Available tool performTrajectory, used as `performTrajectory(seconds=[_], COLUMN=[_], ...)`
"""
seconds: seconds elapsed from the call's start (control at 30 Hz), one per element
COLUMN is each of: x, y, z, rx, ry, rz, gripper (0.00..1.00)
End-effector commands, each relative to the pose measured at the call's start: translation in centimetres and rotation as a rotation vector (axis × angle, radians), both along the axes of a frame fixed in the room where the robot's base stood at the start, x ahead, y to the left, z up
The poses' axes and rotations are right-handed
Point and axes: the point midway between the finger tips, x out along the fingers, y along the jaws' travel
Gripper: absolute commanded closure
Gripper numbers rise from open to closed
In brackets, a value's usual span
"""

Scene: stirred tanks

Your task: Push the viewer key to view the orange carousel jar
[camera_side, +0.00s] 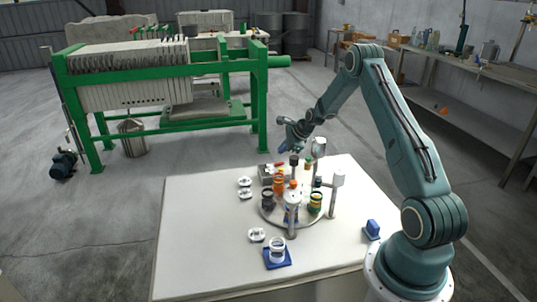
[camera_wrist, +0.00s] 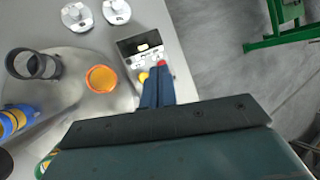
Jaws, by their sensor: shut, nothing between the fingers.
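The carousel (camera_side: 272,217) is a round pale disc on the white table, bearing several jars. An orange jar (camera_wrist: 101,78) stands near its edge in the wrist view, beside a grey key box (camera_wrist: 133,50). The box has a dark panel with a small lit window, a red key (camera_wrist: 162,63) and a yellow key (camera_wrist: 143,76). My gripper (camera_wrist: 157,70) is shut and empty, its blue fingertips over the key end of the box, close to both keys; contact cannot be told. In the side view my gripper (camera_side: 283,150) hangs above the box's far side.
White round fittings (camera_wrist: 76,15) lie on the table beside the box. Posts with pale heads (camera_side: 337,180) stand around the carousel. A blue stand (camera_side: 277,258) with a white ring and a small blue block (camera_side: 372,229) are nearer. The table's left front is clear.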

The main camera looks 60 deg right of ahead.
Motion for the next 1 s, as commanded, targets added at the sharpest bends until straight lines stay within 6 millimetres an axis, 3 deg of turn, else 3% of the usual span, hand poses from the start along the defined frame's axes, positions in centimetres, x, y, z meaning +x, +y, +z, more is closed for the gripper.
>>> performTrajectory(seconds=[0.5, 1.0], x=[0.0, 0.0], y=[0.0, 0.0], z=[-4.8, -5.5], rx=[0.001, -0.001], ry=[0.001, -0.001], rz=[0.0, 0.0], gripper=[1.0, 1.0])
